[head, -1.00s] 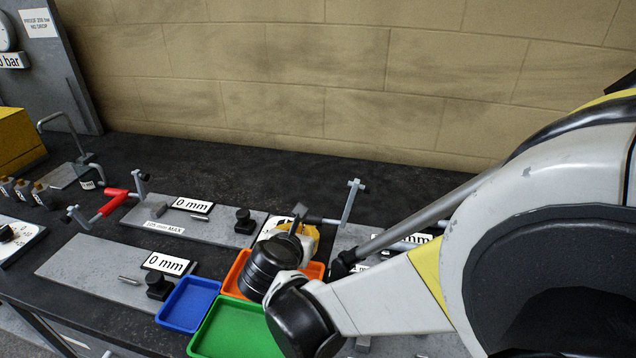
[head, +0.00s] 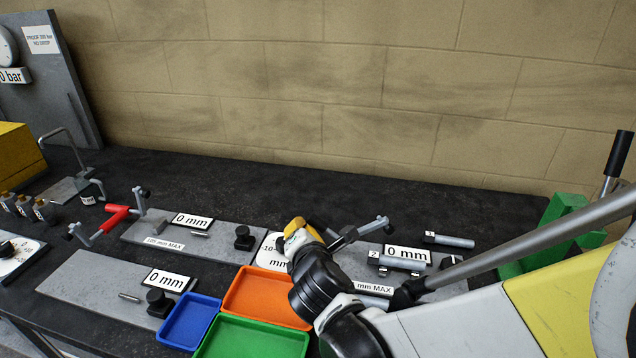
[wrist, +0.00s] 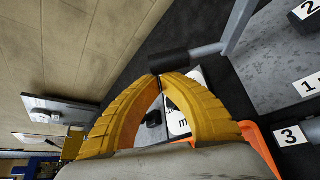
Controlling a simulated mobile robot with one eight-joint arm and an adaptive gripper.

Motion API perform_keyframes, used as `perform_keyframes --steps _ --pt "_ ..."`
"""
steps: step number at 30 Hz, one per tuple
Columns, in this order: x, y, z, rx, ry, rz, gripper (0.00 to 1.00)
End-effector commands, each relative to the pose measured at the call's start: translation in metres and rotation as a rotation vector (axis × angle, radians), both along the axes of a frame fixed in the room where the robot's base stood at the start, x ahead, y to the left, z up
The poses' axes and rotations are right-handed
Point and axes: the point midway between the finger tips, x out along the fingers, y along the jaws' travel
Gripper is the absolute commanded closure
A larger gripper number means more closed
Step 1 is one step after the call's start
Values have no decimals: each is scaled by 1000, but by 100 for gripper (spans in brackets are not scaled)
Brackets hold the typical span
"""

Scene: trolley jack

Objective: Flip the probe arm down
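A grey lever (head: 362,232) with a black grip, which looks like the probe arm, is on the right-hand plate and leans low to the right in the head view. My gripper (head: 298,228) has yellow fingers and is beside its black end, on the left. In the wrist view the yellow fingertips (wrist: 160,78) meet. The black grip (wrist: 168,63) lies right at or just beyond them, with the grey lever (wrist: 235,25) running up to the right. I cannot tell whether they touch. The lever's pivot is partly hidden.
Orange (head: 266,297), blue (head: 189,322) and green (head: 250,340) trays lie at the front. A "0 mm" display (head: 407,254) and grey cylinders are on the right-hand plate. A red-handled lever (head: 113,219) is at left. A green stand (head: 560,215) is at right.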

Motion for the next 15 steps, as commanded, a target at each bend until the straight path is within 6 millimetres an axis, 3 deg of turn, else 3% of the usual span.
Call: perform_keyframes --steps 8,15 --pt "-2 -13 21 -7 1 -2 100" --pt "-3 -22 32 183 -25 -2 100"
